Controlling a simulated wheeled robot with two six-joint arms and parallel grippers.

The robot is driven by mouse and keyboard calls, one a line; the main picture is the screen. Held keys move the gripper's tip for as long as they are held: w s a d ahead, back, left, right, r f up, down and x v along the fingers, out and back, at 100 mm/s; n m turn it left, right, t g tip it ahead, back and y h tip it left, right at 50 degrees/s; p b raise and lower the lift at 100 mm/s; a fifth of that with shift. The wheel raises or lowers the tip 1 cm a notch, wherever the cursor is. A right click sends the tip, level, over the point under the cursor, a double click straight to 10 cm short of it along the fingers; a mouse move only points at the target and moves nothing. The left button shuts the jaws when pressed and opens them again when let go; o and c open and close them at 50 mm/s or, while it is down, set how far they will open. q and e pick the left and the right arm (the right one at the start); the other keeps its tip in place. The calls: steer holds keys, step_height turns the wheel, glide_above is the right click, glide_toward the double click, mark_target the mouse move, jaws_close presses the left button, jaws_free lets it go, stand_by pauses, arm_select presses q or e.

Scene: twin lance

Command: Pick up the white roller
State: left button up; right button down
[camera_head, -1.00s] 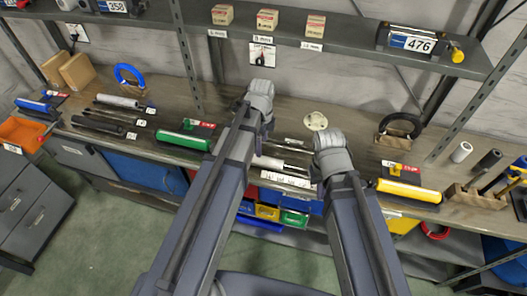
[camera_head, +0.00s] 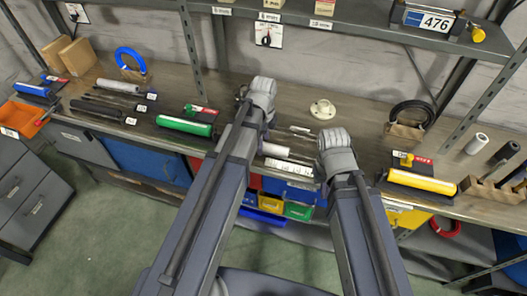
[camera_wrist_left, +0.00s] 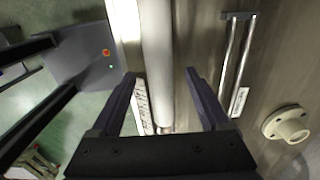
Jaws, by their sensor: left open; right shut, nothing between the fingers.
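The white roller (camera_head: 274,150) lies on the workbench between my two arms in the head view. It shows large and lengthwise in the left wrist view (camera_wrist_left: 157,55). My left gripper (camera_wrist_left: 160,78) is open there, with one finger on each side of the roller. Whether the fingers are low enough to reach its sides, I cannot tell. In the head view my left wrist (camera_head: 262,92) hides that gripper's fingers. My right gripper (camera_head: 336,145) is shut and empty to the right of the roller, its fingers mostly hidden by the wrist.
Two thin metal rods (camera_wrist_left: 236,60) and a cream flanged disc (camera_wrist_left: 288,125) lie near the roller. A green roller (camera_head: 184,125) is to the left, a yellow one (camera_head: 422,182) to the right. A shelf (camera_head: 340,30) spans above the bench (camera_head: 230,75).

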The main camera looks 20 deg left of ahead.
arm_select(q)
steer(key=shift+f+b, duration=0.35)
steer(key=shift+f, duration=0.45)
steer(key=shift+r, duration=0.1)
steer(key=shift+c, duration=0.3)
jaws_close()
